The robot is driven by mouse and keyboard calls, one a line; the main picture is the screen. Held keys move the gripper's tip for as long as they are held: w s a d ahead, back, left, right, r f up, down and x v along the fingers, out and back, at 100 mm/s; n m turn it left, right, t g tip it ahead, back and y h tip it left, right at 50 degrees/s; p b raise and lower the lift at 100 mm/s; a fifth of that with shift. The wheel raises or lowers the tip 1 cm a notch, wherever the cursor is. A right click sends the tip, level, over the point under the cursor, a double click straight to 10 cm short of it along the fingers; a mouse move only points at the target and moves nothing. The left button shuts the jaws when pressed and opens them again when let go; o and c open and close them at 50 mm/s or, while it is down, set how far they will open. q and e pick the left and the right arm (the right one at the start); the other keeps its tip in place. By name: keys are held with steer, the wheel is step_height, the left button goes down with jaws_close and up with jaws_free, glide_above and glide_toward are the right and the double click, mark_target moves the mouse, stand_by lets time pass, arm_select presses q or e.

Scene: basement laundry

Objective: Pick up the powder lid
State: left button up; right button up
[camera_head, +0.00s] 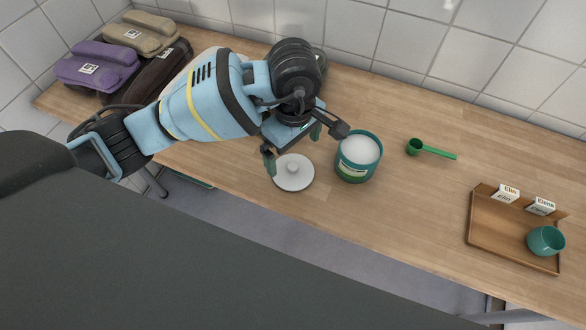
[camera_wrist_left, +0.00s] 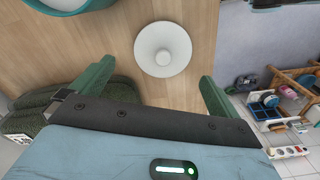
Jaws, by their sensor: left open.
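The powder lid (camera_head: 294,173) is a round white disc with a small knob, lying flat on the wooden counter. It also shows in the left wrist view (camera_wrist_left: 163,49), ahead of and between my fingers. The teal powder tub (camera_head: 358,157), open and full of white powder, stands just right of the lid. My left gripper (camera_head: 292,146) is open and empty, close to the lid, with one green finger near the lid's left edge. In the left wrist view the gripper's green fingers (camera_wrist_left: 150,85) stand wide apart and do not touch the knob. My right gripper is not seen.
A green scoop (camera_head: 430,149) lies right of the tub. A wooden tray (camera_head: 497,243) with small labelled cards and a teal cup (camera_head: 545,240) sits at the right. Purple (camera_head: 97,66), beige and dark bags fill the left end. The counter's front edge runs close below the lid.

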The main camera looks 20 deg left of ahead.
mark_target(293, 165)
arm_select(q)
steer(key=shift+s+f, duration=0.15)
steer(key=shift+f, duration=1.35)
steer(key=shift+s+f, duration=0.1)
steer(key=shift+f, duration=1.4)
steer(key=c, duration=0.9)
steer(key=shift+r, duration=0.1)
